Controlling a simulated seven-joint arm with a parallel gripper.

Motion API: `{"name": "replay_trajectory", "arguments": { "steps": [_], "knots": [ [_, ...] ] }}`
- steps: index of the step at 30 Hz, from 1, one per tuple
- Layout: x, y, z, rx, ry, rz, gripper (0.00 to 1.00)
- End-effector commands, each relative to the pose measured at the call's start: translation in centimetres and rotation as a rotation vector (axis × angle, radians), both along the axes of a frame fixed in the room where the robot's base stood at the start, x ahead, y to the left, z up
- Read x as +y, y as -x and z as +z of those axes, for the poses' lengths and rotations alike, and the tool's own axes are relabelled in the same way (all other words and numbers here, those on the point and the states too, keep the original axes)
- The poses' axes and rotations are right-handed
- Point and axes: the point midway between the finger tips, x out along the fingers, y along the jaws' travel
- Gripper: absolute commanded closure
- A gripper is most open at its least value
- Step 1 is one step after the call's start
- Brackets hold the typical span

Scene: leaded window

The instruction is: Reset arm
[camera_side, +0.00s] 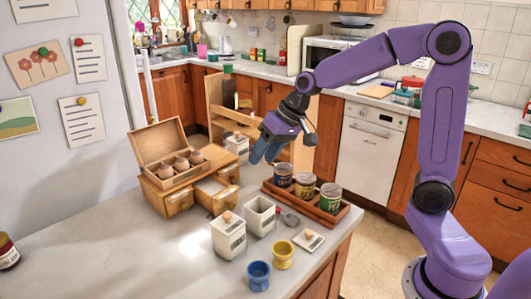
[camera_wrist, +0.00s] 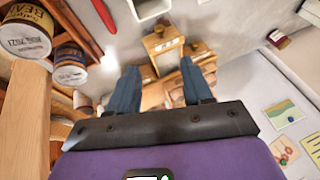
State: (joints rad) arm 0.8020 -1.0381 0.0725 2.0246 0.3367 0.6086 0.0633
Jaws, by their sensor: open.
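My gripper (camera_side: 266,151) hangs in the air above the back of the table, behind the wooden tray of tins and to the right of the wooden egg box. In the wrist view its two blue fingers (camera_wrist: 155,88) are spread apart, with nothing between them. The wooden egg box (camera_side: 176,165) has its lid raised, several brown eggs inside and small drawers below, one pulled out. In the wrist view it shows beyond my fingertips. My purple arm bends over from the right.
The tray (camera_side: 334,220) holds three tins, one of them green (camera_side: 330,198). White canisters (camera_side: 228,237), a loose lid (camera_side: 309,239), a blue cup (camera_side: 259,276) and a yellow cup (camera_side: 283,254) stand near the front. A wooden shelf (camera_side: 216,102) rises behind. The table's left part (camera_side: 90,260) is mostly clear.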

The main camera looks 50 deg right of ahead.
Motion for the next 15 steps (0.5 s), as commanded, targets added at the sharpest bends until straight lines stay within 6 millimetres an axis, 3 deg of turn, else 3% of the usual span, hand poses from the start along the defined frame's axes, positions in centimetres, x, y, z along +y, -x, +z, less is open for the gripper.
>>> {"name": "replay_trajectory", "arguments": {
  "steps": [11, 15],
  "knots": [
    [0.2, 0.3, 0.1, 0.002, 0.003, 0.011, 0.50],
    [2.0, 2.9, -0.3, 0.024, 0.032, 0.109, 0.50]
  ]
}}
